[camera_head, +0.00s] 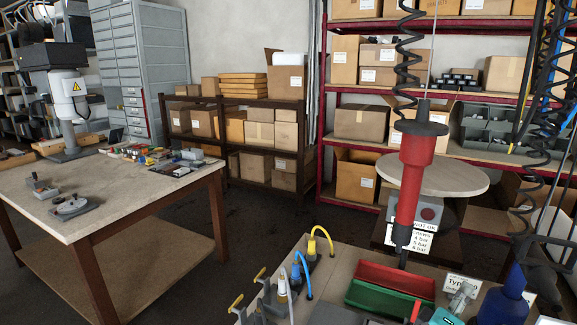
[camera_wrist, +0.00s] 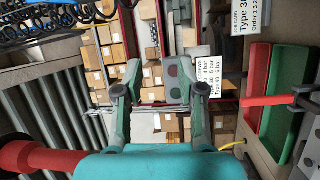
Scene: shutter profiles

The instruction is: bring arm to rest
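In the wrist view my gripper (camera_wrist: 155,75) shows a teal body and two grey fingers spread apart, with nothing between them. It is open and empty. The shelf with boxes appears in the background beyond the fingers.
A red tool (camera_head: 417,160) hangs on a coiled cord over the right-hand bench, near a red bin (camera_head: 395,277) and a green bin (camera_head: 380,299). A blue bottle (camera_head: 505,300) stands at right. Another table (camera_head: 125,190) stands left. Bare floor lies between them.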

